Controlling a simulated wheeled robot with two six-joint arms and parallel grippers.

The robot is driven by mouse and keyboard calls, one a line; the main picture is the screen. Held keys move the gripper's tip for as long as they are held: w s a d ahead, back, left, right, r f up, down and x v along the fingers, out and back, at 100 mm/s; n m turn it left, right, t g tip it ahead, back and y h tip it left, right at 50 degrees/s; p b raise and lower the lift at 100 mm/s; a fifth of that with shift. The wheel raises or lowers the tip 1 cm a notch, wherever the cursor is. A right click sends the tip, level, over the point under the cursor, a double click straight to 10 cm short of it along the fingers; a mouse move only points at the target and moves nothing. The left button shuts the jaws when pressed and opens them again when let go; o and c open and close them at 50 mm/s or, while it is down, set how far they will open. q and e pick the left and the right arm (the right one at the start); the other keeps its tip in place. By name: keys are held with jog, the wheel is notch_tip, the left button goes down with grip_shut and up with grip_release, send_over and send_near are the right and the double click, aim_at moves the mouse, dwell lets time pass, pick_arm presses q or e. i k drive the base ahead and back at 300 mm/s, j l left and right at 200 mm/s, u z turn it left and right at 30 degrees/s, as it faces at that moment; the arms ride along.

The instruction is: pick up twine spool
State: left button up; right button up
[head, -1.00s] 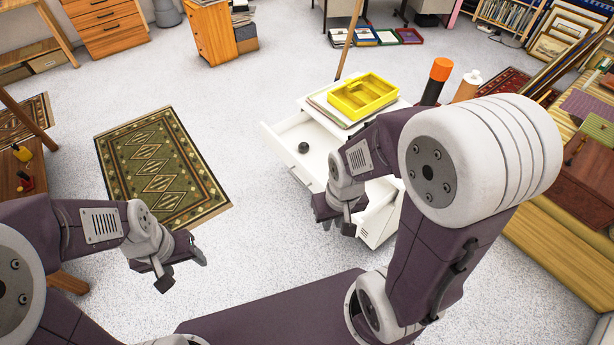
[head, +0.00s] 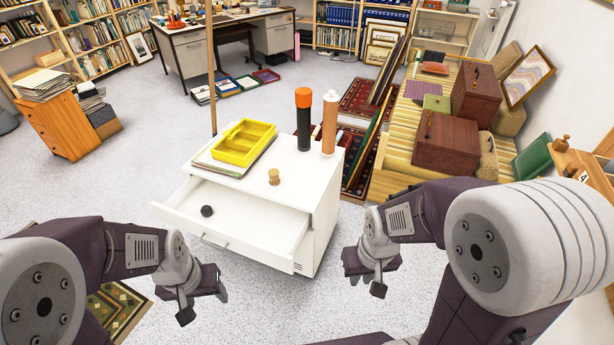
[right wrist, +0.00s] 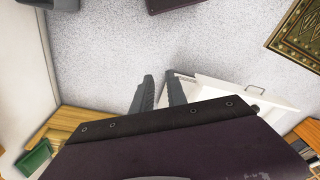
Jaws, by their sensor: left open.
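A small tan spool (head: 274,177), which looks like the twine spool, stands upright on the white cabinet top (head: 300,195), near its front edge. My left gripper (head: 204,303) is open and empty, low in front of the cabinet's pulled-out drawer and apart from the spool. My right gripper (head: 364,276) is to the right of the cabinet, lower than its top and away from the spool. In the right wrist view, the fingers of my right gripper (right wrist: 160,92) stand apart with nothing between them.
A yellow tray (head: 244,143) on papers, a black tube with orange cap (head: 304,125) and a brown bottle (head: 329,125) stand behind the spool. The open drawer (head: 235,215) holds a dark round object (head: 207,211). Floor left of the cabinet is clear.

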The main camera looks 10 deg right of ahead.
aim_at(274, 174)
jog(key=i+j, duration=0.2)
jog(key=i+j+z, duration=0.15)
jog(key=j, duration=0.25)
jog(key=i+j, duration=0.2)
jog(key=j, duration=0.15)
jog(key=i+j+z, duration=0.15)
jog(key=j, duration=0.2)
jog(key=i+j, duration=0.2)
jog(key=j, duration=0.15)
jog(key=i+j+z, duration=0.15)
jog(key=j, duration=0.2)
jog(key=i+j, duration=0.15)
jog(key=j, duration=0.2)
jog(key=i+j+z, duration=0.1)
jog(key=j, duration=0.3)
jog(key=i, duration=0.05)
